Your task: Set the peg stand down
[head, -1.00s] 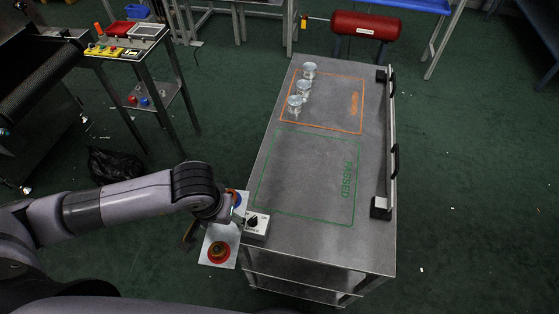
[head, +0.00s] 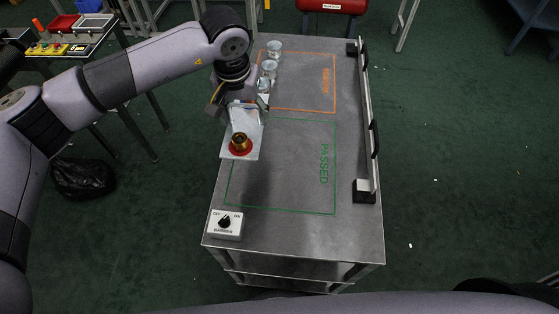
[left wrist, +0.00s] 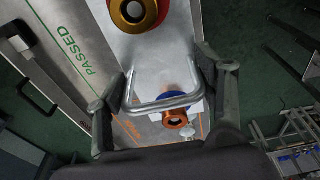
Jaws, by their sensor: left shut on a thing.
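The peg stand is a pale plate (head: 252,152) with a bent metal handle (left wrist: 160,106). One end has a red ring with a brass-coloured piece (head: 240,145); the other has a blue ring with a copper-coloured piece (left wrist: 176,117), best seen in the left wrist view. My left gripper (head: 241,104) is shut on the handle. The stand hangs over the table's left edge beside the green PASSED outline (head: 335,165), partly overlapping it in the picture. Its gap to the tabletop cannot be judged. My right gripper is not in view.
Several clear metal-rimmed cups (head: 268,68) stand by the orange outline (head: 335,85), behind my gripper. A switch box (head: 225,224) sits at the near left corner. A barrier rail (head: 369,120) runs along the right side. Most of the green outline is clear.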

